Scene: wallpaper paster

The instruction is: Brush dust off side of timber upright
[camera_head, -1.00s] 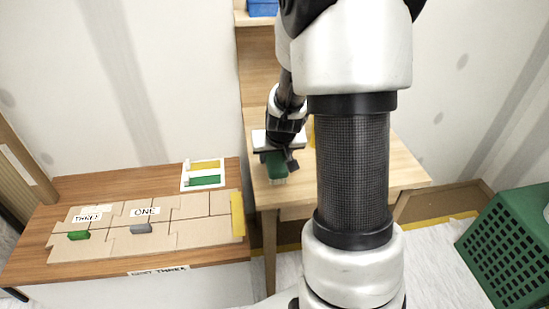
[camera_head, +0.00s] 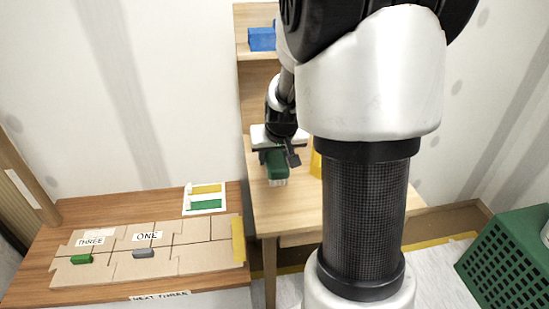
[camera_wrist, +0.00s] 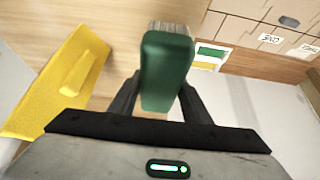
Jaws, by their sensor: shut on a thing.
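My gripper (camera_head: 277,150) is shut on a green brush (camera_head: 276,164) with pale bristles, held over the wooden table. In the wrist view the brush (camera_wrist: 167,70) sits between the two dark fingers, its bristles pointing away from the camera. A timber upright (camera_head: 27,175) with a white label stands at the far left edge of the head view, partly cut off. The brush is well to the right of it and apart from it. Dust on the upright cannot be made out.
The wooden table (camera_head: 290,215) carries a yellow tool with a handle (camera_wrist: 75,75). The left bench (camera_head: 30,265) holds cardboard pieces (camera_head: 190,260), a green block (camera_head: 81,259) and a grey block (camera_head: 144,253). A blue box (camera_head: 262,39) is on a shelf; a green crate (camera_head: 505,255) is at right.

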